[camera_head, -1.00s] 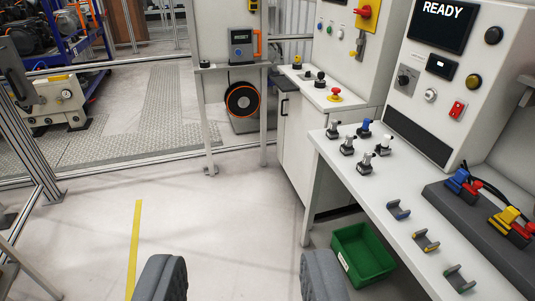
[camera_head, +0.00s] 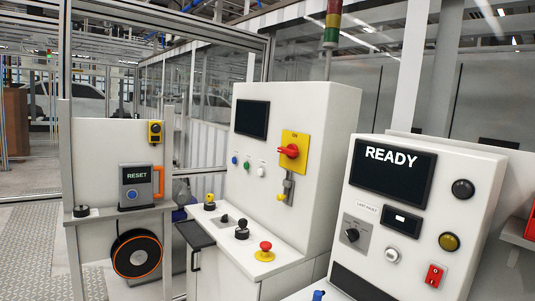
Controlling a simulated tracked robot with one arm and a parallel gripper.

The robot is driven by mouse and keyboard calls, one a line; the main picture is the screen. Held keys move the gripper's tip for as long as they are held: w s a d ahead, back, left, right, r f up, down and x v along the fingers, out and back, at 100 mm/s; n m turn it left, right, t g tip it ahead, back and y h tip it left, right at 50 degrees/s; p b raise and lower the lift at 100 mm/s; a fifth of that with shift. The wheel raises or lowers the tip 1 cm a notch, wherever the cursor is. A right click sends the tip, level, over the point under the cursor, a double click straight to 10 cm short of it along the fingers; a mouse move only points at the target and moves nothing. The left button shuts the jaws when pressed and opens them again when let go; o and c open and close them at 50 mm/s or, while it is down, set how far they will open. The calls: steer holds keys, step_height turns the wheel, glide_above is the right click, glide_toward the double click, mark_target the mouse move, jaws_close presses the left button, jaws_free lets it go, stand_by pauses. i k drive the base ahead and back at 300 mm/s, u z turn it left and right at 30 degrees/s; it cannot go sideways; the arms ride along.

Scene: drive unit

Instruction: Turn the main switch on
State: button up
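The main switch is probably the red rotary handle (camera_head: 290,151) on a yellow plate (camera_head: 294,158) marked ON, on the front of the white control cabinet (camera_head: 250,175) in the middle. The red handle points roughly sideways, to the left. A grey lever with a yellow tip (camera_head: 285,188) hangs just below the plate. My gripper is not in view now, so its state and its distance to the switch do not show.
A dark screen and small coloured buttons (camera_head: 247,164) are left of the switch. A red mushroom button (camera_head: 265,247) and black knobs stand on the ledge below. A panel reading READY (camera_head: 391,170) is at right, a RESET box (camera_head: 137,187) at left.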

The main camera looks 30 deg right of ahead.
mark_target(292, 152)
steer(key=z, duration=0.05)
steer(key=i, duration=2.7)
steer(key=z, duration=0.05)
